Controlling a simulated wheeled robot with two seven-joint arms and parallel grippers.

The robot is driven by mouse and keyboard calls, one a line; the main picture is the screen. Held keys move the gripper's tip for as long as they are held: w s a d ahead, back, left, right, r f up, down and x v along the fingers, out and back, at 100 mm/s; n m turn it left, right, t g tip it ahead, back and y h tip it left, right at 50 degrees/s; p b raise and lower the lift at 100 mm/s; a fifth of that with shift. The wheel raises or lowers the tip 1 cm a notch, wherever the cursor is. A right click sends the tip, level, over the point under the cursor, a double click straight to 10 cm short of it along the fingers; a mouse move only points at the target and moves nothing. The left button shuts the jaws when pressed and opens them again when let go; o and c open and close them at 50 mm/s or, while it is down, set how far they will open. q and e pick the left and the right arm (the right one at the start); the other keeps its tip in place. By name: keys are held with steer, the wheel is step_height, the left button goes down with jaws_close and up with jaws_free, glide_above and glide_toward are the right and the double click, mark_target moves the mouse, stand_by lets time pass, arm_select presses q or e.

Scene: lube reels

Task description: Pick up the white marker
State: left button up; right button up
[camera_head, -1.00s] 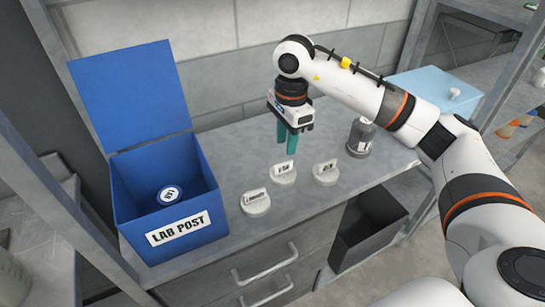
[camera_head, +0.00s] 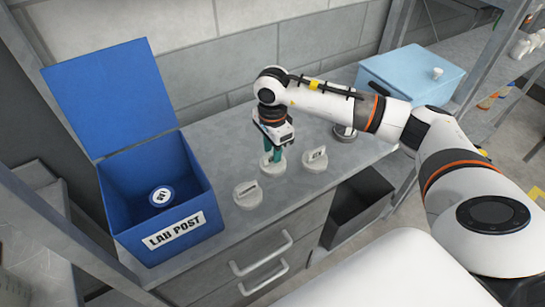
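Three white round markers, each with an upright label plate, stand on the grey bench. The left one (camera_head: 247,195) and the right one (camera_head: 314,160) are uncovered. The middle one (camera_head: 273,167) is partly hidden under my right gripper (camera_head: 272,155). The green fingers of my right gripper point down at its label plate. I cannot tell whether they are closed on it. My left gripper is not in view.
An open blue LAB POST box (camera_head: 185,232) at the left holds a round blue-and-white piece (camera_head: 162,197). A dark-topped bottle (camera_head: 344,133) is partly behind my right arm. A light blue box (camera_head: 425,75) stands at the back right. Drawers (camera_head: 262,262) are below the bench.

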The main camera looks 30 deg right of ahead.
steer(key=shift+s+f, duration=0.1)
steer(key=shift+f, duration=1.1)
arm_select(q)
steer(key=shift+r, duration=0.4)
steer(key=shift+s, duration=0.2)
arm_select(e)
jaws_close()
